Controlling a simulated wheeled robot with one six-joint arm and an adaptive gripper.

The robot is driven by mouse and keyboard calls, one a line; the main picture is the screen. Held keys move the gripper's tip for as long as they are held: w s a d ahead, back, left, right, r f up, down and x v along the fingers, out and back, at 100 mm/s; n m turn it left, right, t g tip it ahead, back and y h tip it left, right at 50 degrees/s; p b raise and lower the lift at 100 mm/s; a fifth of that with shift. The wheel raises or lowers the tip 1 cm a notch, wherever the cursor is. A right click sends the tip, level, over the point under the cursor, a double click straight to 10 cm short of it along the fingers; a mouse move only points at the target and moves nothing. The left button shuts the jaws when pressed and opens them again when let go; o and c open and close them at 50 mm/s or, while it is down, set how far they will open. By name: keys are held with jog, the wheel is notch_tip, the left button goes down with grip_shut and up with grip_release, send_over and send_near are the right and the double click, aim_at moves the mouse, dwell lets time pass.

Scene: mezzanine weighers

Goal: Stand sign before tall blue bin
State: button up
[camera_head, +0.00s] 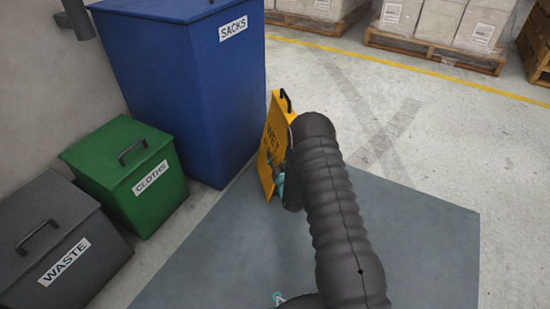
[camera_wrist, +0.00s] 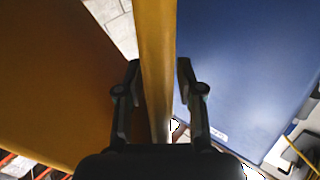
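The tall blue bin (camera_head: 191,90) is labelled SACKS. In the wrist view my gripper (camera_wrist: 160,80) has one finger on each side of the sign's yellow edge (camera_wrist: 157,50), seemingly closed on it. The blue bin (camera_wrist: 240,70) fills the right there. My arm hides the sign's right side in the head view. I cannot tell whether its foot touches the floor.
A green CLOTHS bin (camera_head: 120,155) and a grey WASTE bin (camera_head: 45,235) stand along the wall at left. A grey floor area (camera_head: 420,240) lies under and around my arm. Pallets of boxes (camera_head: 440,40) stand at the back beyond a yellow line. The floor at right is clear.

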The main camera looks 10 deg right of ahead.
jog(key=shift+r, duration=0.1)
jog(key=s+d+p, duration=0.1)
jog(key=s+d, duration=0.1)
jog(key=s, duration=1)
jog(key=shift+w, duration=0.1)
